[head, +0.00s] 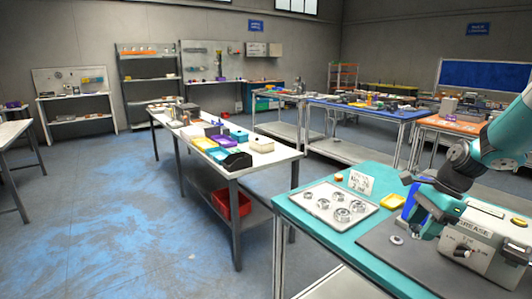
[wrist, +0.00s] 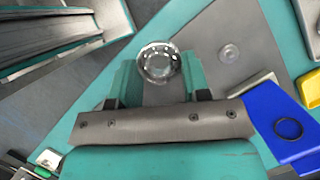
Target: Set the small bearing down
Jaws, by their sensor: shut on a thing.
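The small bearing (wrist: 159,63), a shiny metal ring with balls showing, is between the fingertips of my gripper (wrist: 160,76) in the wrist view. The teal fingers are shut on it from both sides. Below it in that view lies a grey mat (wrist: 220,85); I cannot tell the exact height of the bearing above it. In the head view my gripper (head: 430,222) is over the teal bench beside the grease box, and the bearing cannot be made out there.
A pale tray (head: 325,222) with several bearings lies on the teal bench (head: 295,203). A small metal disc (head: 397,239) lies on the grey mat (head: 375,250). The grease box (head: 485,250) stands right of it. A yellow dish (head: 393,201) and a sign (head: 360,181) stand behind.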

